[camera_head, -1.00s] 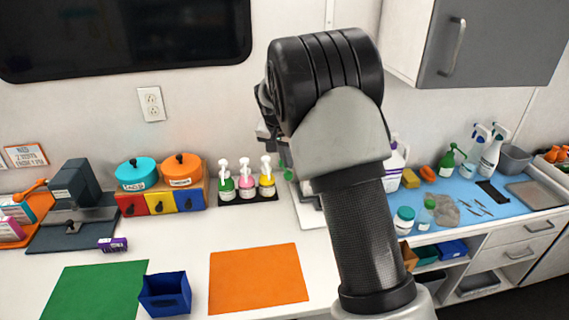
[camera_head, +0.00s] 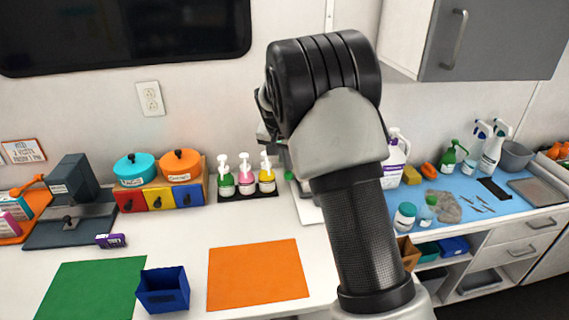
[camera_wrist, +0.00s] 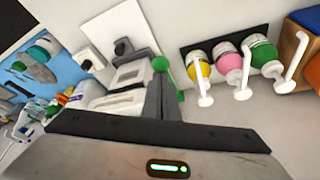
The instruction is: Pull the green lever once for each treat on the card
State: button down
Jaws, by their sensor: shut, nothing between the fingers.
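The green lever (camera_wrist: 160,64) shows in the wrist view as a round green knob on a thin green stem, beside a white and grey dispenser-like device (camera_wrist: 128,90). In the head view only a bit of the green lever (camera_head: 289,175) shows left of my arm. My gripper (camera_wrist: 163,88) is shut and empty, its grey fingers close to the knob and stem; I cannot tell whether they touch. In the head view my arm hides the fingers and most of the device. No card with treats can be made out; a small wall card (camera_head: 22,151) at the far left has printed words.
Three pump bottles (camera_head: 246,176) stand left of the lever on a dark tray. A drawer box (camera_head: 160,199) with two lidded pots is further left. A blue bin (camera_head: 163,290) and an orange mat (camera_head: 258,275) lie in front. A blue mat (camera_head: 490,200) with tools is right.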

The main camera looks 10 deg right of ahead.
aim_at(288, 173)
jog(key=shift+f+b, duration=1.2)
jog(key=shift+f, duration=0.85)
jog(key=shift+r+p, duration=1.95)
jog(key=shift+r, duration=1.4)
notch_tip(288, 173, up, 5)
jog(key=p, duration=0.3)
